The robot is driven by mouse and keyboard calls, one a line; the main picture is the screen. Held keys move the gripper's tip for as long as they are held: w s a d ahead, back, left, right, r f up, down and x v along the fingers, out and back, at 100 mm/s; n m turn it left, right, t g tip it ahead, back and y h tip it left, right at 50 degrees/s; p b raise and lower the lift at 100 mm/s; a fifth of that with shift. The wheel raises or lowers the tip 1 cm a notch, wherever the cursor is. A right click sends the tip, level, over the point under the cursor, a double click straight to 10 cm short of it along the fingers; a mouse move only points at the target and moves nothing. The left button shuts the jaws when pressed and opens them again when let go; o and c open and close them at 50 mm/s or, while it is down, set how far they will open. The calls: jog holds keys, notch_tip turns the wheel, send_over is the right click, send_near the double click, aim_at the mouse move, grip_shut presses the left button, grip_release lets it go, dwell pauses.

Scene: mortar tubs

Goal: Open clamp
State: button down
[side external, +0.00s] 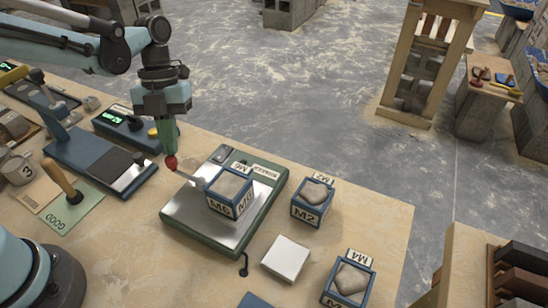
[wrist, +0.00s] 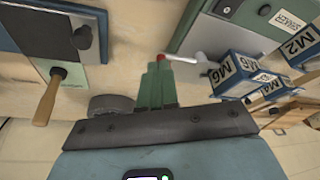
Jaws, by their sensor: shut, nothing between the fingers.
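The clamp is a pale lever (side external: 189,177) with a red knob (side external: 171,162), at the left side of a shaker (side external: 245,228) with a silver plate and green base. The lever's inner end meets a blue tub marked M6 (side external: 230,187) on the plate. The lever (wrist: 184,59) and the tub (wrist: 235,72) also show in the wrist view. My gripper (side external: 170,152) points down, shut and empty, with its green fingertips right at the red knob. In the wrist view the fingertips (wrist: 160,63) overlap the knob's near side; I cannot tell whether they touch.
Tubs M2 (side external: 313,201) and M4 (side external: 348,284) stand right of the shaker, with a white block (side external: 286,258) between. Left are a wooden-handled tool (side external: 66,182) on a green GOOD card, a blue-grey device (side external: 95,160) and a mug (side external: 17,170).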

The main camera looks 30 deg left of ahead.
jog(key=shift+s, duration=0.2)
jog(key=s+n, duration=0.2)
jog(key=s+n+t+h, duration=0.1)
jog(key=s+n, duration=0.1)
jog(key=n, duration=0.1)
jog(key=s+n+t+h, duration=0.1)
jog(key=n, duration=0.2)
jog(key=shift+s+d, duration=0.4)
dwell(0.8)
jog(key=shift+s+d, duration=0.15)
jog(key=shift+s, duration=0.15)
jog(key=shift+s+d+n+t, duration=0.35)
jog(key=shift+s+n+t, duration=0.05)
jog(key=shift+n, duration=0.5)
jog(key=shift+s+d, duration=0.3)
dwell(0.5)
